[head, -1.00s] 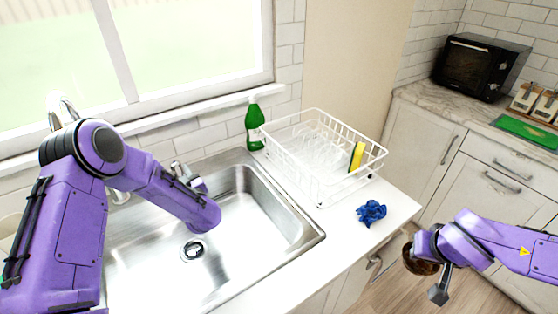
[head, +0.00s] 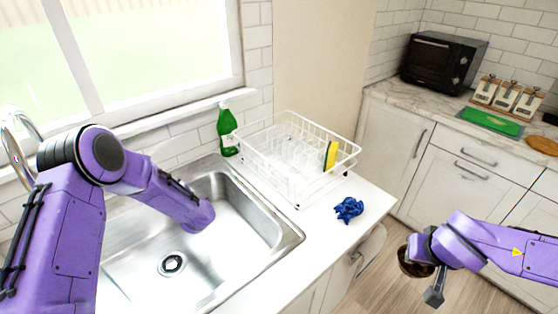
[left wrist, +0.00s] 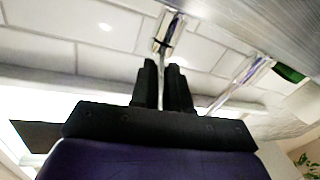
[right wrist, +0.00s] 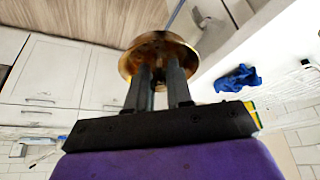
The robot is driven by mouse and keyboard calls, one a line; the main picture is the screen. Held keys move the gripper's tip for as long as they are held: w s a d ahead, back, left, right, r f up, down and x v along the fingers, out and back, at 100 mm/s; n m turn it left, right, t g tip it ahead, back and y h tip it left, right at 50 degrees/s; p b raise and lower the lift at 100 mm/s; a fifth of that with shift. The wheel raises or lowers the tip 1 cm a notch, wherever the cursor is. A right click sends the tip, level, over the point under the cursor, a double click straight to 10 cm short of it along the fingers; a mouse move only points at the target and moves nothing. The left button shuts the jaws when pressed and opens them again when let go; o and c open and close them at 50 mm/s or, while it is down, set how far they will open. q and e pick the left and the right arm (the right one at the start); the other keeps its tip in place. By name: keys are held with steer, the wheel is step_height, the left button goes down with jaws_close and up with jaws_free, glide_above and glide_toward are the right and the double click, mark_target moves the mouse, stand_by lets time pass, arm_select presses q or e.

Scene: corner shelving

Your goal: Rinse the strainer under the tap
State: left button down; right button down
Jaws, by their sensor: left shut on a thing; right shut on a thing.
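The strainer (right wrist: 150,48) is a round, brass-coloured bowl. My right gripper (right wrist: 160,82) is shut on its rim or handle; I cannot tell which. In the head view, the strainer (head: 412,262) hangs over the floor, right of the counter and away from the sink. The chrome tap (head: 14,150) arches at the far left of the head view, partly cut off. In the left wrist view, my left gripper (left wrist: 163,85) is shut around a thin chrome tap lever (left wrist: 168,38). In the head view, my forearm hides most of this gripper. No water flow is visible.
The steel sink (head: 262,222) lies below my left arm. A white dish rack (head: 290,175) holds glasses and a yellow sponge (head: 331,156). A green bottle (head: 227,132) and blue cloth (head: 348,209) sit nearby. Floor is open right of the counter (head: 375,200).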

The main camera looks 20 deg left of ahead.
mark_target(413, 265)
arm_select(q)
steer(key=c, duration=1.1)
jaws_free()
arm_select(e)
step_height(413, 265, down, 4)
steer(key=b, duration=0.4)
steer(key=shift+w, duration=0.1)
arm_select(q)
steer(key=v, duration=1.2)
steer(key=shift+w+r, duration=0.1)
arm_select(e)
steer(key=shift+r, duration=0.1)
